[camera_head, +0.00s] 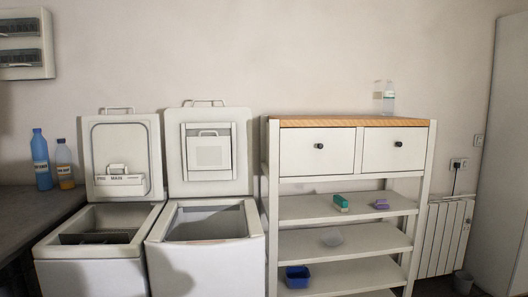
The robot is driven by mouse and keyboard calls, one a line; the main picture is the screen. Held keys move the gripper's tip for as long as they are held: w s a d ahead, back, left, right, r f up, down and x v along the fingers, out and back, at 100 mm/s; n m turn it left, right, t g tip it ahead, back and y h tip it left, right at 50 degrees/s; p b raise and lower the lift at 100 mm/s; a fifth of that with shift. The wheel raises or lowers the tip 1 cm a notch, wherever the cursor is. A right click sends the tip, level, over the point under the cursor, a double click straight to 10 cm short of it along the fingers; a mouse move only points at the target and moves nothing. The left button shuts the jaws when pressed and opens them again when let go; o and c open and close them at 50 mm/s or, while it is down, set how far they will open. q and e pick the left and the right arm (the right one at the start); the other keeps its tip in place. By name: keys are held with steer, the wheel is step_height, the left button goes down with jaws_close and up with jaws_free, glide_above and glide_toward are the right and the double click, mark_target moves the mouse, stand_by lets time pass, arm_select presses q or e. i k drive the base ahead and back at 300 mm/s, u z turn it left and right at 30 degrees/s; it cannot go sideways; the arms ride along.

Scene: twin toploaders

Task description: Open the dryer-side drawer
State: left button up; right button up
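A white shelf unit with a wooden top (350,122) holds two drawers side by side. The left drawer (300,155) is nearer the machines and has a dark round knob (319,146). The right drawer (380,158) has a similar knob (398,144). Both drawer fronts look shut, flush with the frame. Two white toploaders stand left of the unit, the left one (90,267) and the right one (205,262), both with raised lids. The right machine, with a square panel in its lid (209,146), stands beside the unit. Neither of my grippers shows.
A clear bottle (389,98) stands on the unit's top. The lower shelves hold a green box (341,201), a purple item (381,204) and a blue bin (297,277). A blue bottle (41,160) and an orange-filled bottle (65,165) stand on the left counter. A radiator (443,238) is at right.

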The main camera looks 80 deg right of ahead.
mark_target(316, 151)
steer(key=z, duration=2.65)
steer(key=i, duration=1.4)
steer(key=u, duration=0.05)
